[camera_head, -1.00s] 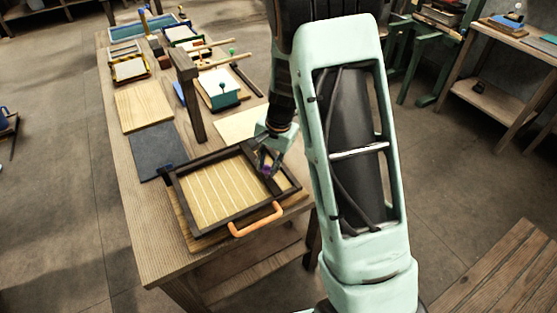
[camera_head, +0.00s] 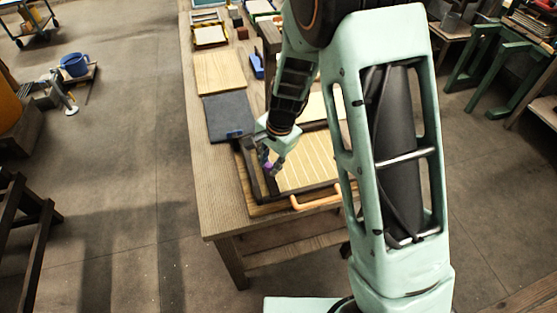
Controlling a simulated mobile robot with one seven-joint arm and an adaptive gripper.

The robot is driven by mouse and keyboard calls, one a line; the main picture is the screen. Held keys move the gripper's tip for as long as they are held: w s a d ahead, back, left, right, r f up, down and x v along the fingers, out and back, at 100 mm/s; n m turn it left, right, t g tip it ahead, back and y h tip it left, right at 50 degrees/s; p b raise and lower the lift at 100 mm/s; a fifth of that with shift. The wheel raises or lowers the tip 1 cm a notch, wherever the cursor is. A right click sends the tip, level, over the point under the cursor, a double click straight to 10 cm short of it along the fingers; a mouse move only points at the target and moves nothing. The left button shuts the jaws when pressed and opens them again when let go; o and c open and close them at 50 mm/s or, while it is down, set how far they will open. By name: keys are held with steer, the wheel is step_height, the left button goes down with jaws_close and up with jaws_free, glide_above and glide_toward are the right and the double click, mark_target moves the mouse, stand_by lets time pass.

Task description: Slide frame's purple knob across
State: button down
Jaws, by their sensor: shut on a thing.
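The dark wooden frame (camera_head: 252,176) lies on a board on the workbench, with a pale striped screen (camera_head: 303,166) inside it and an orange handle (camera_head: 318,200) on its front side. The purple knob (camera_head: 267,168) shows between my fingers near the frame's left side. My gripper (camera_head: 272,168) is shut on the purple knob, reaching down from above. The knob is mostly covered by the fingers. My arm hides the frame's right end.
A dark slate-coloured panel (camera_head: 230,117) and a pale wood board (camera_head: 219,73) lie behind the frame on the workbench (camera_head: 222,215). A dark post (camera_head: 269,55) stands behind. Bare bench top is left of the frame.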

steer(key=shift+s+a, duration=0.3)
steer(key=shift+a, duration=0.75)
steer(key=c, duration=1.7)
jaws_free()
steer(key=shift+a, duration=0.1)
steer(key=shift+o, duration=0.2)
steer(key=shift+d+r, duration=0.25)
steer(key=shift+r, duration=0.35)
step_height(320, 180, up, 11)
steer(key=s+d, duration=0.1)
steer(key=shift+s+d+f, duration=0.2)
steer(key=shift+s+d, duration=0.05)
steer(key=shift+d, duration=0.05)
